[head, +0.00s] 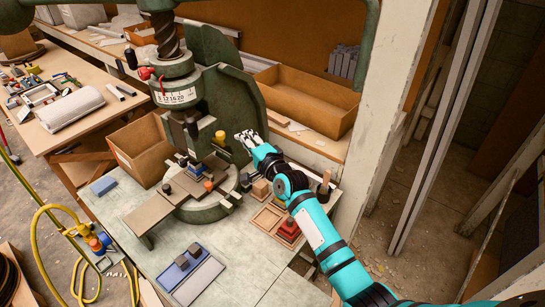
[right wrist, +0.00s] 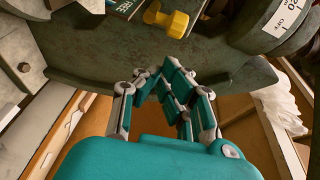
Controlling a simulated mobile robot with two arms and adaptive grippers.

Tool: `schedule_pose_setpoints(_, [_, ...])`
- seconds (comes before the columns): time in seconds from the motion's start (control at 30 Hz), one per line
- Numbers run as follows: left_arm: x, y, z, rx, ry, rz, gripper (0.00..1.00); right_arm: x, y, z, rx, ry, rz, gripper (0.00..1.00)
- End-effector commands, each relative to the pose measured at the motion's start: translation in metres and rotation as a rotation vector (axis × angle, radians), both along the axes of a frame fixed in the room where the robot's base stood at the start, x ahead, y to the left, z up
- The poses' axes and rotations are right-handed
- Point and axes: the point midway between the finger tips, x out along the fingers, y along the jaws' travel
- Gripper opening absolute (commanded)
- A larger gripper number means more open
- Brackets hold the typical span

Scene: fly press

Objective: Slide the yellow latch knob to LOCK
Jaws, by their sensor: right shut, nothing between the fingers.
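The yellow latch knob (head: 220,138) is on the green fly press (head: 205,210), at the front of its frame just right of the ram. It also shows at the top of the right wrist view as a yellow knob (right wrist: 172,20), beside a dark plate with partly cut-off white lettering. My right gripper (head: 243,136) is shut and empty, just right of the knob and apart from it. In the right wrist view its fingertips (right wrist: 158,74) meet in front of the green press frame, below the knob. My left gripper is not in view.
Below my right arm, a wooden tray and a red-based block (head: 289,229) stand on the press table. A cardboard box (head: 142,148) is left of the press. A large open box (head: 305,97) is on the shelf behind. A white post (head: 395,75) rises to the right.

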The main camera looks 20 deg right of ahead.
Motion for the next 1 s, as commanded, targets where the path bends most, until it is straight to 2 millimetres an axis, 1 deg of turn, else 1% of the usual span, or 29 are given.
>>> schedule_pose_setpoints(0.03, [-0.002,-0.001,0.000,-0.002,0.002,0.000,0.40,-0.002,-0.001,0.000,0.000,0.000,-0.001,0.00])
schedule_pose_setpoints(0.2, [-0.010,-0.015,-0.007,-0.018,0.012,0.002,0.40,-0.026,-0.008,-0.001,0.001,0.000,-0.001,0.00])
schedule_pose_setpoints(0.3, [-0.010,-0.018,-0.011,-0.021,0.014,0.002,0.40,-0.041,-0.012,-0.001,0.001,-0.001,0.000,0.00])
schedule_pose_setpoints(0.37, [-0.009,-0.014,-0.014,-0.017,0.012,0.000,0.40,-0.051,-0.015,0.000,0.000,-0.001,-0.002,0.00])
schedule_pose_setpoints(0.5, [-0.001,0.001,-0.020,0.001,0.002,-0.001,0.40,-0.074,-0.022,0.001,0.000,-0.001,-0.002,0.00])
schedule_pose_setpoints(0.6, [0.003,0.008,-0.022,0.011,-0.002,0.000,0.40,-0.086,-0.025,0.002,-0.001,-0.001,-0.002,0.00])
schedule_pose_setpoints(0.77, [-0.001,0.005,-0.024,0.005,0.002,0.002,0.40,-0.095,-0.028,0.004,-0.001,-0.001,-0.001,0.00])
schedule_pose_setpoints(0.9, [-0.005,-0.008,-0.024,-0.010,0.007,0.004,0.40,-0.097,-0.028,0.005,-0.001,-0.001,-0.001,0.00])
schedule_pose_setpoints(1.0, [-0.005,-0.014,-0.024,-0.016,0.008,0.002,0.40,-0.096,-0.028,0.005,0.000,-0.001,-0.001,0.00])
